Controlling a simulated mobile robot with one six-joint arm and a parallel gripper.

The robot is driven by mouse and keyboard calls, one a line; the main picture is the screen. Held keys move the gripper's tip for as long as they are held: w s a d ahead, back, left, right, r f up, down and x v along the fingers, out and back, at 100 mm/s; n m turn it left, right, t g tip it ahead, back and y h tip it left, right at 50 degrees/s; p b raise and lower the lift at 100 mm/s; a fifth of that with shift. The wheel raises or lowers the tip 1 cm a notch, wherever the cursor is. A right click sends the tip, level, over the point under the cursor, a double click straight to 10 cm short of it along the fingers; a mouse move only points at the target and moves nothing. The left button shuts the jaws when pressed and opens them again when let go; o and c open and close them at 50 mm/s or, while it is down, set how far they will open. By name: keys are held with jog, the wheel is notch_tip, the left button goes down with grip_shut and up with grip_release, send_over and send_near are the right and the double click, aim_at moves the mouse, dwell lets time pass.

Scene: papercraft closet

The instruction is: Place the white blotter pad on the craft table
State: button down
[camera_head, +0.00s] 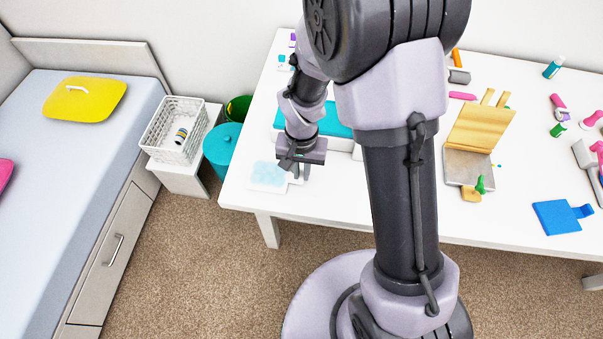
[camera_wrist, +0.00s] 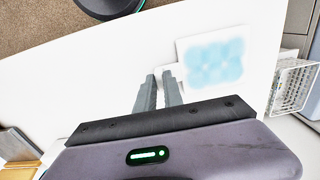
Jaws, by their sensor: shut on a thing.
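The white blotter pad (camera_head: 267,176), a flat white square with a pale blue blotchy pattern, is over the left end of the white craft table (camera_head: 238,190). The pad also shows in the wrist view (camera_wrist: 213,60). My gripper (camera_head: 301,173) points down at the pad's right side in the head view. In the wrist view its two fingers (camera_wrist: 160,78) are close together, shut on a small white tab at the pad's edge. The tab is partly hidden by the fingers. I cannot tell whether the pad touches the tabletop or hangs just above it.
A teal mat (camera_head: 335,119) lies behind my gripper. A wooden stand (camera_head: 481,128), a blue piece (camera_head: 562,217) and several small craft items are at the right. A white basket (camera_head: 172,130) and a teal bin (camera_head: 221,147) stand left of the table.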

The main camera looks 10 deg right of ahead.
jog(key=c, duration=1.9)
grip_release()
jog(key=shift+f, duration=0.2)
jog(key=o, duration=0.4)
jog(key=shift+r, duration=0.1)
jog(key=shift+o, duration=0.2)
